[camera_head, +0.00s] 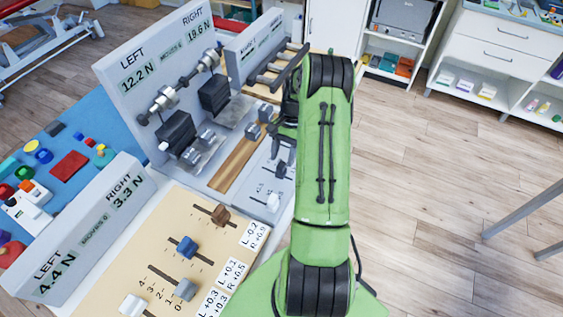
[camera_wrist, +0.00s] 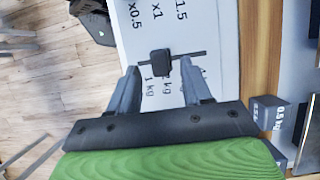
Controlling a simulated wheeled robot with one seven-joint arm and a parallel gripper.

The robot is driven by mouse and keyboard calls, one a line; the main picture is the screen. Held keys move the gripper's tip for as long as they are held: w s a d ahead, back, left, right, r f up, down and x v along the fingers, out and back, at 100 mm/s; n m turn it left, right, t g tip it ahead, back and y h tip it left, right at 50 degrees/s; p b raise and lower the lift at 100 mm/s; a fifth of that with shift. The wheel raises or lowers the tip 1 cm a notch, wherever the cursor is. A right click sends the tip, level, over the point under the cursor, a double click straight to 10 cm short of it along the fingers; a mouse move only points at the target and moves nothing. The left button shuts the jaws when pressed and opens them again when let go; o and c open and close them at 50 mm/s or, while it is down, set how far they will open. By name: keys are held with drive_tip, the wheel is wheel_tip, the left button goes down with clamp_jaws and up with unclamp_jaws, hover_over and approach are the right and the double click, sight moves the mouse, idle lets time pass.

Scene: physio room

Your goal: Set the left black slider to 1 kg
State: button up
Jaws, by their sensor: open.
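In the wrist view, a small black slider (camera_wrist: 161,63) sits on a dark crosswise track on a white panel (camera_wrist: 190,40). Printed kg labels, one reading 1 kg, lie just below the track, partly near my fingers. My gripper (camera_wrist: 160,76) is open, with one finger on each side of the slider and a gap to both. Whether the fingertips are at the slider's height, I cannot tell. In the head view, my green arm hides much of this area.
Small grey weights stand beside the panel, one marked 0.5 kg (camera_wrist: 270,112). A wooden strip (camera_head: 232,160) runs alongside. Upright readout boards (camera_head: 130,60) stand left, and a beige panel (camera_head: 170,235) with several sliders is in front.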

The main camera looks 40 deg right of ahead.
sight(281, 170)
drive_tip(key=shift+x, duration=1.35)
clamp_jaws()
